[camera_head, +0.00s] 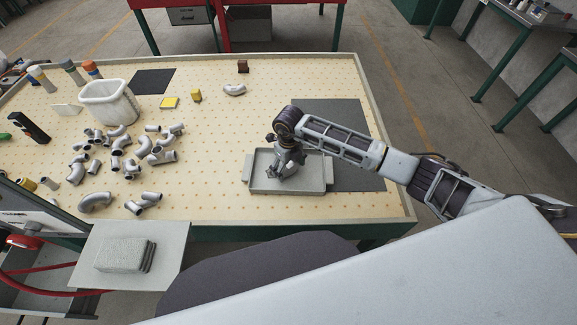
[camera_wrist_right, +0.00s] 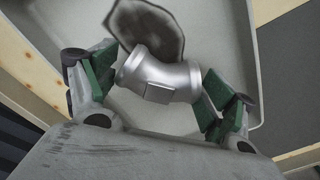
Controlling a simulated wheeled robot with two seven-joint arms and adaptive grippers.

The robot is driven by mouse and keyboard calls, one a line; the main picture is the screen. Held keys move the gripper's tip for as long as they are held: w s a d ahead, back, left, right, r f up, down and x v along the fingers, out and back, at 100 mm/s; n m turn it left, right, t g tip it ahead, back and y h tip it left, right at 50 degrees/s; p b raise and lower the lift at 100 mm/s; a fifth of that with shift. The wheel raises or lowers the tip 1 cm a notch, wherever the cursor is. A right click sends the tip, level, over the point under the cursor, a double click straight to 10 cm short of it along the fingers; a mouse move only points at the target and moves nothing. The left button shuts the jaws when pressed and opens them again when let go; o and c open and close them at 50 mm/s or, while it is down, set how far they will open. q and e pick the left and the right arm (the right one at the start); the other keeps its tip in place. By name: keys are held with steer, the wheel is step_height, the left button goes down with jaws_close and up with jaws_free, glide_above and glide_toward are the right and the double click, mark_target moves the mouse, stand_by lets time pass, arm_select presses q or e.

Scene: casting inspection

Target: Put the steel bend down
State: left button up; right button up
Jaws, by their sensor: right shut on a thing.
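The steel bend (camera_wrist_right: 160,77) is a short, shiny curved pipe piece in the right wrist view. My right gripper (camera_wrist_right: 155,85) is shut on it, with green finger pads at both of its ends. In the head view my right gripper (camera_head: 284,174) points down over a grey tray (camera_head: 257,185), and the bend is mostly hidden there. The tray floor shows behind the bend in the wrist view (camera_wrist_right: 215,30). I cannot tell whether the bend touches it. My left gripper is not in view.
Several loose steel bends (camera_head: 118,150) lie in a pile on the pegboard-like table left of the tray. A white bin (camera_head: 108,103) stands behind them. A dark mat (camera_head: 350,125) lies behind and right of the tray. A dark rounded patch (camera_wrist_right: 150,27) shows beyond the held bend.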

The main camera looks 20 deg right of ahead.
mark_target(289, 164)
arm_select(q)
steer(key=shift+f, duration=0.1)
arm_select(e)
steer(key=shift+f, duration=0.1)
steer(key=o, duration=1.2)
steer(key=shift+r, duration=0.3)
step_height(289, 164, up, 10)
steer(key=shift+f+b, duration=0.1)
steer(key=shift+b, duration=0.6)
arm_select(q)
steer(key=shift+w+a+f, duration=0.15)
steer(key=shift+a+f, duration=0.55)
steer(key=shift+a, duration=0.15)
arm_select(e)
steer(key=shift+r, duration=0.95)
